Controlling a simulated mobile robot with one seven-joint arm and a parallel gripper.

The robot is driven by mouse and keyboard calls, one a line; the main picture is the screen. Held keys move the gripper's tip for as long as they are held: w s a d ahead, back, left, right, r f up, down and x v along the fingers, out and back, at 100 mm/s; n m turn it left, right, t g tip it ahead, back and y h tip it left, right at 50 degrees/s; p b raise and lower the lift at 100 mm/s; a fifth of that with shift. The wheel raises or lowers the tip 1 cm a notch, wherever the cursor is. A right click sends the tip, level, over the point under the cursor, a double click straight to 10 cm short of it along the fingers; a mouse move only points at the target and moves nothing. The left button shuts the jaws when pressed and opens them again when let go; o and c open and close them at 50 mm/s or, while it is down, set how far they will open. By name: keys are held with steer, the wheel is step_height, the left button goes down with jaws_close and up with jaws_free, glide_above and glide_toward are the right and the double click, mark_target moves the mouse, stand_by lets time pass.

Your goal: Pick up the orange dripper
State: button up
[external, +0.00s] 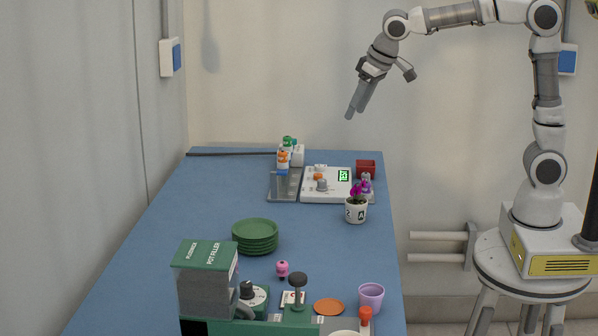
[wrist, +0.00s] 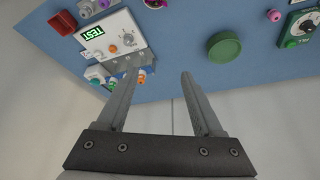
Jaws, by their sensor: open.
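A small orange-topped piece, apparently the orange dripper (external: 283,157), stands among white, green and blue pieces at the far end of the blue table. In the wrist view, an orange spot beside the left finger, apparently the same dripper (wrist: 142,75), is partly hidden by that finger. My gripper (external: 355,112) is open and empty, high above the table's far right side, well apart from the dripper. In the wrist view, the two fingers of my gripper (wrist: 160,74) are spread with nothing between them.
A white tester (external: 342,195) with a green display, a red box (external: 366,168) and a potted orchid (external: 356,211) stand at the far right. Green saucers (external: 255,236) are stacked mid-table. A pot filler (external: 206,255), orange saucer (external: 329,306) and purple pot (external: 371,296) are in front.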

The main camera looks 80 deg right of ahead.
steer(key=w+d+r+m+p, duration=0.15)
steer(key=w+d+p, duration=0.3)
steer(key=w, duration=0.45)
steer(key=m+g+h+p, duration=0.1)
steer(key=m+p, duration=0.1)
steer(key=p, duration=0.1)
glide_toward(283, 152)
steer(key=p+x, duration=0.1)
steer(key=x, duration=0.8)
steer(key=shift+w+d, duration=0.1)
steer(key=shift+d, duration=0.05)
jaws_close()
